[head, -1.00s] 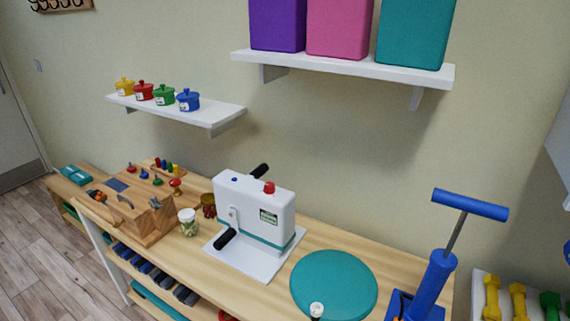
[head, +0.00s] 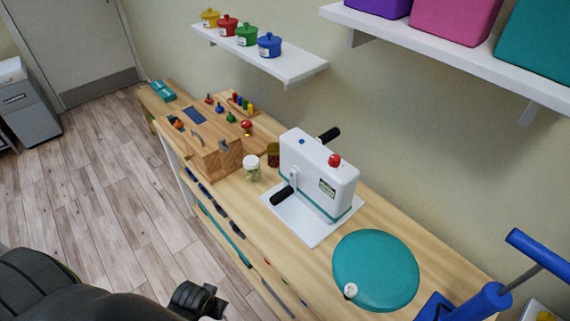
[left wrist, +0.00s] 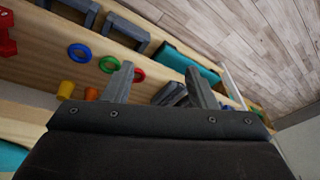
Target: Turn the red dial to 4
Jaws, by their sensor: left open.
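Another red knob (head: 334,160) sits on top of a white crank machine (head: 318,180). Numbers are too small to read, so I cannot tell which is the red dial. In the left wrist view my left gripper (left wrist: 160,85) is open and empty, its fingers pointing towards shelves under the bench. Dark parts of my left arm show at the lower left of the head view. My right gripper is out of view.
A teal disc (head: 376,270) and a blue pump (head: 485,301) are further right. A wall shelf (head: 275,62) with coloured pots overhangs the bench. The floor (head: 95,190) at left is clear.

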